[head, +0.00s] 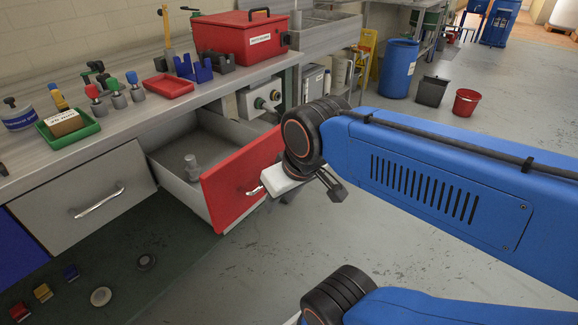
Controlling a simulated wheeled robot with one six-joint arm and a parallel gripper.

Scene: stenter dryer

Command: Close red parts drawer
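The red-fronted parts drawer (232,186) stands pulled out from under the workbench, with its grey inside and a small grey metal part (192,168) in it showing. Its pale handle (255,191) is on the red front, near the right end. My gripper (334,187) is just right of the red front, close to the handle, at the end of my blue arm. Dark finger parts show beside its pale body, but the gap between them is not clear. I cannot tell whether it touches the drawer.
A closed grey drawer (85,197) is left of the open one. The bench top (150,112) carries a red toolbox (240,40), a green tray (70,139) and several valves. Small parts lie on the dark surface below. A red bucket (466,102) and blue barrel (398,68) stand on the floor behind.

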